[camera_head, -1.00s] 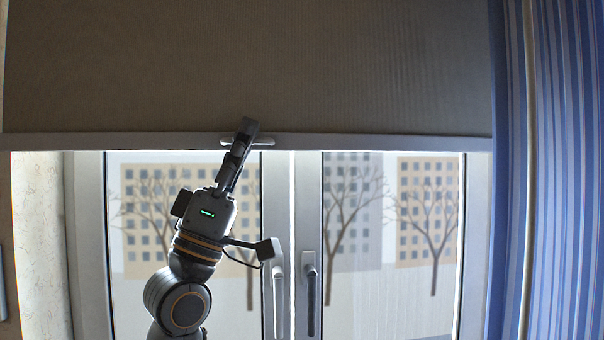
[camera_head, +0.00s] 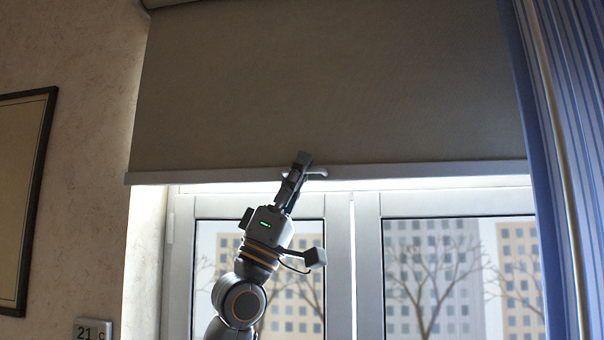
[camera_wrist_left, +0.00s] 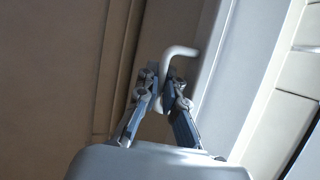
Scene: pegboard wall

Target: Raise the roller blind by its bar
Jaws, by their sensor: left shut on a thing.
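The roller blind (camera_head: 330,90) is a brown-grey sheet hanging over the upper part of the window. Its pale bottom bar (camera_head: 430,171) runs across below it, with a small light handle (camera_head: 317,172) near the middle. My left gripper (camera_head: 302,162) reaches up from below and is at this handle. In the left wrist view, the fingers of my left gripper (camera_wrist_left: 166,92) are closed around the bent pale handle (camera_wrist_left: 182,52), which partly shows between and above them. The blind sheet (camera_wrist_left: 50,70) fills the left of that view. My right gripper is not in view.
A blue striped curtain (camera_head: 560,150) hangs at the right, overlapping the blind's edge. A framed picture (camera_head: 22,200) and a small thermostat-like display (camera_head: 92,331) are on the left wall. The window (camera_head: 340,260) with white frames is uncovered below the bar.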

